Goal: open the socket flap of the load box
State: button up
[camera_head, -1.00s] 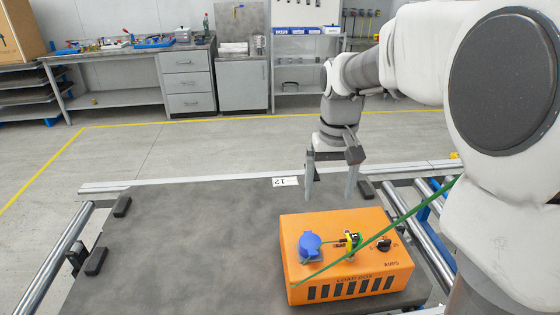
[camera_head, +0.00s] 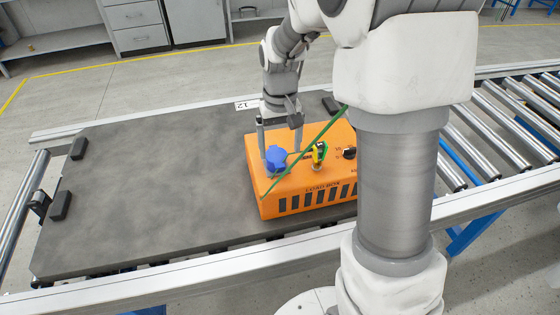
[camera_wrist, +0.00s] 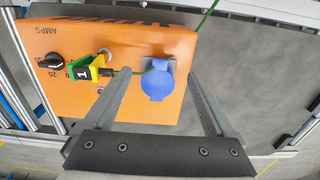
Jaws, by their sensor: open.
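The orange load box (camera_head: 270,203) stands on a dark grey platform. Its blue socket flap (camera_head: 276,158) is on the top face near the left and looks closed over the socket.
A yellow-green tagged fitting (camera_head: 318,153) and a black knob (camera_head: 349,153) are right of the flap. A green cord (camera_head: 308,147) crosses above the box. The platform (camera_head: 150,190) is clear to the left, with black stops at its edges. Rollers (camera_head: 510,120) lie to the right.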

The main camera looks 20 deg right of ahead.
aim_at(280, 165)
jog(key=shift+f+b, duration=0.35)
jog(key=shift+f, duration=1.75)
grip_shut()
